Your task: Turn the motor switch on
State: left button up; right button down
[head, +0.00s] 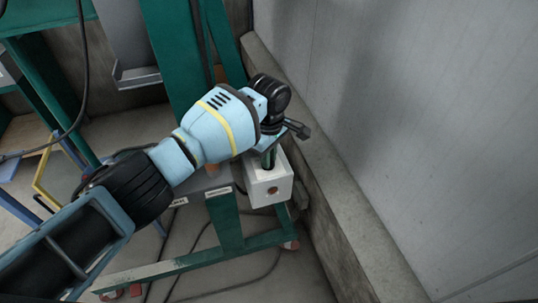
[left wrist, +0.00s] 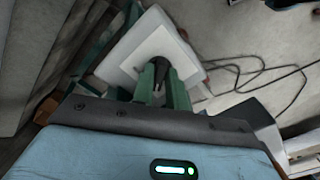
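The motor switch is on a small white box (head: 268,190) fixed to the green frame, with a reddish-brown round spot on its front face. My left gripper (head: 268,160) is right above the box, its fingers pointing down at its top. In the left wrist view the white box (left wrist: 125,55) lies under the fingers. A dark switch knob (left wrist: 160,66) shows between the two green fingertips (left wrist: 160,76), which are close on either side of it. I cannot tell whether they grip it. My right gripper is not in view.
A green metal frame (head: 228,225) stands around the box, with cables (head: 215,285) on the floor. A grey wall (head: 420,110) and a low concrete ledge (head: 335,200) run close on the right. A yellow and blue stand (head: 45,180) is at the left.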

pick_arm(q)
grip_shut()
jog(key=shift+m, duration=0.3)
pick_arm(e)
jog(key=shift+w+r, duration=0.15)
pick_arm(q)
jog(key=shift+r+m+p, duration=0.1)
jog(key=shift+m+p, duration=0.3)
jog(key=shift+m, duration=0.4)
jog(key=m, duration=0.2)
jog(key=shift+s+m+p, duration=0.1)
jog(key=shift+m+p, duration=0.2)
jog(key=m, duration=0.2)
jog(key=shift+m, duration=0.4)
jog(key=m, duration=0.3)
jog(key=shift+a+p, duration=0.1)
jog(key=shift+p, duration=0.2)
jog(key=shift+m, duration=1.6)
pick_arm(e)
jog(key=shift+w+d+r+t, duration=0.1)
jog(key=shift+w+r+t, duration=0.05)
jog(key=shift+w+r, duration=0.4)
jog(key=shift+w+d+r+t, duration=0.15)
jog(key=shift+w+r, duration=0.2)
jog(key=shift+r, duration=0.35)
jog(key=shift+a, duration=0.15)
